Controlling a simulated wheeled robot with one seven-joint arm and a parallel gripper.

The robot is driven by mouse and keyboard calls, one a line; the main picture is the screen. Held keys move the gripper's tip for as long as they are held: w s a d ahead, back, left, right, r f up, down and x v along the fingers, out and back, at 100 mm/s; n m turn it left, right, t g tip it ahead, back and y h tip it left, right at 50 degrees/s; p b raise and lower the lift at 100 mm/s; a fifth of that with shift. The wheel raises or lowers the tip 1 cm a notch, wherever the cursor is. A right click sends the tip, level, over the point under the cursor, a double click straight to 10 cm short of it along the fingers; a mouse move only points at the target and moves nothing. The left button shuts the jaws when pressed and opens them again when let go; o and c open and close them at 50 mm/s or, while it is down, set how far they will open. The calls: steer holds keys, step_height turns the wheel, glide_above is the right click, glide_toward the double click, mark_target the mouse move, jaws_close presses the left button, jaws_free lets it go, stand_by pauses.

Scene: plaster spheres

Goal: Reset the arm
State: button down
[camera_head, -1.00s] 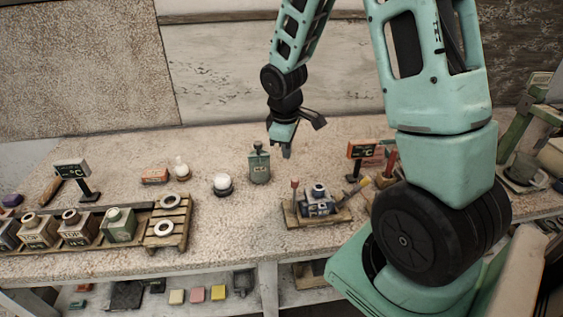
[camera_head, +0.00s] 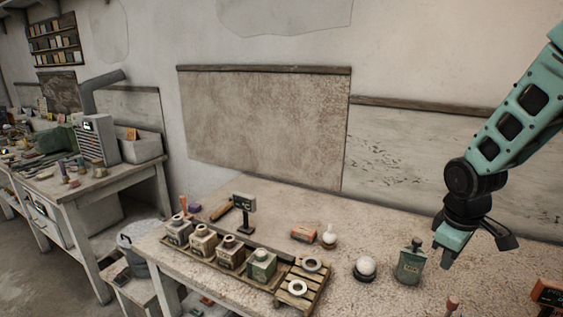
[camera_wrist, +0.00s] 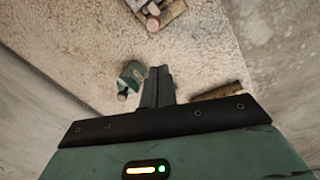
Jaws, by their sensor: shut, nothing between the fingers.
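My gripper (camera_head: 447,258) hangs from my teal arm at the right of the head view, over the workbench (camera_head: 395,295). It is empty, just right of a grey-green bottle (camera_head: 410,265). In the wrist view the two dark fingers (camera_wrist: 157,75) are together with nothing between them. A green object (camera_wrist: 130,77) lies just left of the fingers there. The upper part of my arm is cut off by the right edge of the head view.
A white sphere (camera_head: 365,267) on a dark stand and a smaller white ball (camera_head: 329,235) stand left of the bottle. A wooden rack (camera_head: 210,266) holds several jars. An orange-faced sign (camera_head: 547,292) is at the right edge. A second cluttered bench (camera_head: 95,185) stands far left.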

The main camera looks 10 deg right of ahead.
steer(key=s+a+r+y, duration=0.1)
steer(key=s+a+r, duration=0.15)
steer(key=a, duration=0.85)
steer(key=s+a+r+n+g+y+b, duration=0.1)
steer(key=s+a+b, duration=0.1)
steer(key=s+a, duration=1.3)
steer(key=s, duration=0.2)
steer(key=shift+s+a+r+n, duration=0.2)
steer(key=shift+s+a+n, duration=0.1)
steer(key=shift+s+a, duration=0.1)
